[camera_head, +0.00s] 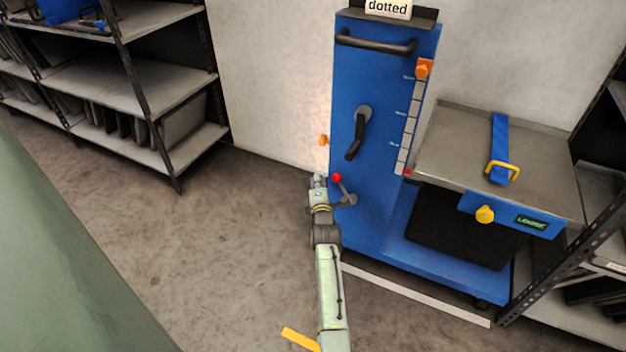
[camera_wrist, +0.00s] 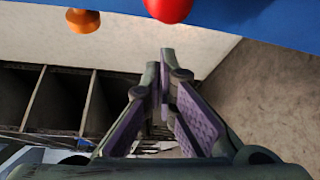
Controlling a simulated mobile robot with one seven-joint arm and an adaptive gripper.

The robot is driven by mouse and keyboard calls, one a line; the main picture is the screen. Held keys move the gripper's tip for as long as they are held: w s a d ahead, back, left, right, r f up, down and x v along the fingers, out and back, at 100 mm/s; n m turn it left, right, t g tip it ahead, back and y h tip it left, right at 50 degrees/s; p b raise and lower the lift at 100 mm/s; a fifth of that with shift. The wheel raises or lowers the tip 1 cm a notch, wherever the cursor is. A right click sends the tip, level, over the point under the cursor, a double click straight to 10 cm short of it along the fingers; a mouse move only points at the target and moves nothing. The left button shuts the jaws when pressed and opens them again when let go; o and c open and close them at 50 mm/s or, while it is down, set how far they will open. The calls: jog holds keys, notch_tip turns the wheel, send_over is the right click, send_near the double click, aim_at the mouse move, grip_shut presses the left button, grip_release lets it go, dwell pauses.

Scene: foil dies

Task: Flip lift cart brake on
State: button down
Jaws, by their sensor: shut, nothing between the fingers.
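The blue lift cart (camera_head: 385,130) stands against the wall, with a grey platform (camera_head: 490,150) at its right. A lever with a red ball knob (camera_head: 337,178) sticks out low on the column's left part, from a grey pivot (camera_head: 351,199). I take this lever for the brake; no label on it is readable. My gripper (camera_head: 318,180) is just left of the red knob in the head view. In the wrist view the red knob (camera_wrist: 168,8) is at the top edge, beyond my gripper's fingertips (camera_wrist: 166,52). The fingers are shut and empty, apart from the knob in the picture.
A black crank handle (camera_head: 356,140) is above the lever, and an orange knob (camera_head: 323,140) is at the column's left edge. Shelves (camera_head: 130,85) stand at left; the floor between is clear.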

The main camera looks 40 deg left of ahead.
jog(key=shift+w+d+r, duration=0.15)
jog(key=shift+w+d, duration=0.05)
jog(key=shift+d, duration=0.3)
jog(key=shift+w+d+r, duration=0.1)
jog(key=shift+w+d, duration=0.1)
jog(key=shift+d, duration=0.3)
jog(key=shift+f+b, duration=0.1)
jog(key=shift+b, duration=0.5)
jog(key=b, duration=0.2)
jog(key=shift+w+d+r+m+y+b, duration=0.1)
jog(key=shift+d+r+m+y+b, duration=0.15)
jog(key=shift+d+m+y+b, duration=0.05)
